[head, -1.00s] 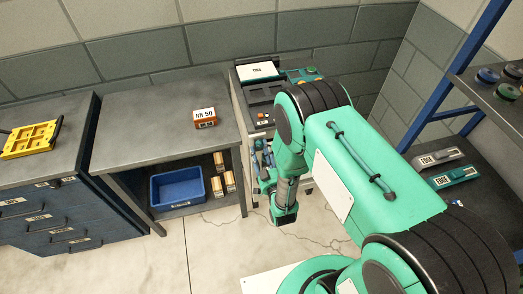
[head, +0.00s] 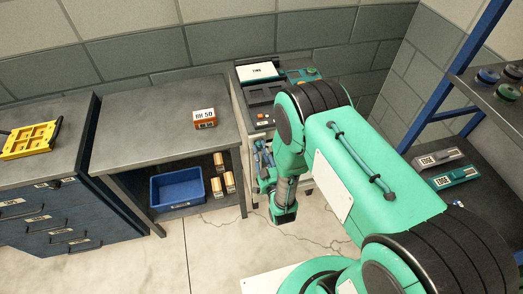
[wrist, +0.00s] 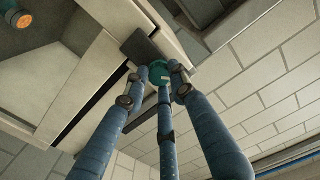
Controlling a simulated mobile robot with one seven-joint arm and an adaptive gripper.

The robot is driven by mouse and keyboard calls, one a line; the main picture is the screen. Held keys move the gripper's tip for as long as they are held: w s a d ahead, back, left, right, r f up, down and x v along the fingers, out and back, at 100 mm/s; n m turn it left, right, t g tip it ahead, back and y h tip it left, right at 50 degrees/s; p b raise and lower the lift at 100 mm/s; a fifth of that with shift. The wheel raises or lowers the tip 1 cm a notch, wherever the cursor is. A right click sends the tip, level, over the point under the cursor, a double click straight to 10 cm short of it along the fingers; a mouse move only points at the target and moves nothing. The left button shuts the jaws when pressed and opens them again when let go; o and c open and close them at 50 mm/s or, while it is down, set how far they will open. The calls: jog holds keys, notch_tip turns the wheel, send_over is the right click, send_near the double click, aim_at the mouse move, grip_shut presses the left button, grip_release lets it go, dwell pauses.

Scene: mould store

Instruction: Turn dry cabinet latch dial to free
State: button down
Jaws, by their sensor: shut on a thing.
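The latch dial (wrist: 158,70) is a small teal round part in the upper middle of the wrist view. It sits by a dark plate on the pale cabinet front (wrist: 190,47). My gripper (wrist: 157,80) has blue-grey fingers closed around the dial, which hide part of it. The dial's markings and its setting cannot be read. In the head view, my gripper (head: 264,165) is low at the front of the grey cabinet (head: 240,105), beside my teal arm. The dial cannot be made out there.
A blue-framed shelf (head: 440,105) stands at right. The floor before the bench is clear.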

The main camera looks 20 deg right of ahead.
jog(key=shift+w+r+m, duration=0.1)
jog(key=shift+m, duration=0.2)
jog(key=m+b, duration=0.1)
jog(key=m, duration=0.2)
jog(key=shift+b, duration=0.4)
jog(key=m+b, duration=0.1)
jog(key=m, duration=0.4)
jog(key=shift+r+b, duration=0.1)
jog(key=shift+b, duration=0.2)
jog(key=m, duration=0.4)
jog(key=shift+w+d, duration=0.1)
jog(key=shift+d+m, duration=0.1)
jog(key=shift+m, duration=2.1)
jog(key=c, duration=1.5)
grip_release()
jog(key=shift+o, duration=0.2)
